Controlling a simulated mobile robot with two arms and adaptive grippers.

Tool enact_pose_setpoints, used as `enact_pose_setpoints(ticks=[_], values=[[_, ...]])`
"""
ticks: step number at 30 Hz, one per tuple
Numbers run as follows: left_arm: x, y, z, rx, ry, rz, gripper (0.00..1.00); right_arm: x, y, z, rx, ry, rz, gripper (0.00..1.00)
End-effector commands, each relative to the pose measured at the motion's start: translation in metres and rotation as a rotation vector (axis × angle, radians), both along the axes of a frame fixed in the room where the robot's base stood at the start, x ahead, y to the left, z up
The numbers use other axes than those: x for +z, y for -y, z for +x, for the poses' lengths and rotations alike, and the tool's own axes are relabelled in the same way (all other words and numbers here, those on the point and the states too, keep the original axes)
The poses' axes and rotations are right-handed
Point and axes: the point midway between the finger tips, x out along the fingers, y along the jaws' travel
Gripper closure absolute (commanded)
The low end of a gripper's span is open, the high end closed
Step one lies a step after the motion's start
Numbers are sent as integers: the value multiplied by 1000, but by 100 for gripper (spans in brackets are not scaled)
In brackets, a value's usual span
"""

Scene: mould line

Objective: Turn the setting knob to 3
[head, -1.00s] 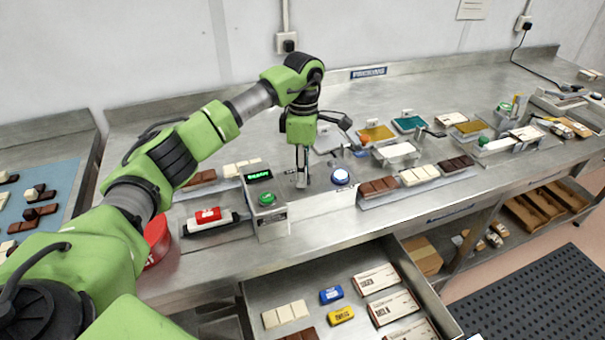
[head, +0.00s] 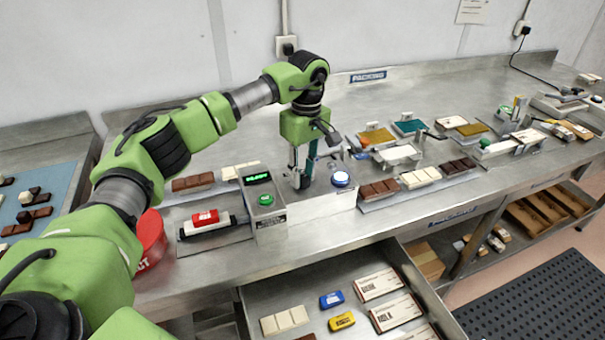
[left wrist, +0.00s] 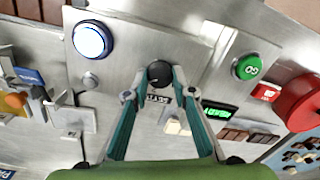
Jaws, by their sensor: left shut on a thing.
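The setting knob (left wrist: 159,73) is a round dark knob on the grey metal machine panel, in the upper middle of the left wrist view. A small label with marks too small to read sits beside it. My left gripper (left wrist: 159,88) points down at the panel, with one finger on each side of the knob, and is shut on it. In the head view the left gripper (head: 301,182) stands on the machine top, and its fingers hide the knob. The knob's setting cannot be read. My right gripper is not in view.
A green button (head: 265,199) and a lit display (head: 257,178) are left of the gripper. A lit blue-white button (head: 340,179) is close on its right. Chocolate bars and moulds lie along the bench. An open drawer (head: 400,248) holds wrapped bars below.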

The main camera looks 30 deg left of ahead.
Motion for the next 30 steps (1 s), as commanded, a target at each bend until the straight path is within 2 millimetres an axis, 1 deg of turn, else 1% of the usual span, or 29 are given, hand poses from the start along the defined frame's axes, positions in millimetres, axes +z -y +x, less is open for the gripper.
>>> enact_pose_setpoints(ticks=[7,18,19,20,21,30], values=[[0,0,0,-41,2,-1,98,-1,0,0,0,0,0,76],[1,0,0,-45,2,-1,98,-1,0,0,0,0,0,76],[1,0,0,-44,2,-1,71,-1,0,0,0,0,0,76],[1,0,0,-44,2,-1,63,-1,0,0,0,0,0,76],[1,0,0,-44,2,-1,59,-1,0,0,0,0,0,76],[1,0,0,-43,1,-1,59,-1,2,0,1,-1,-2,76]])
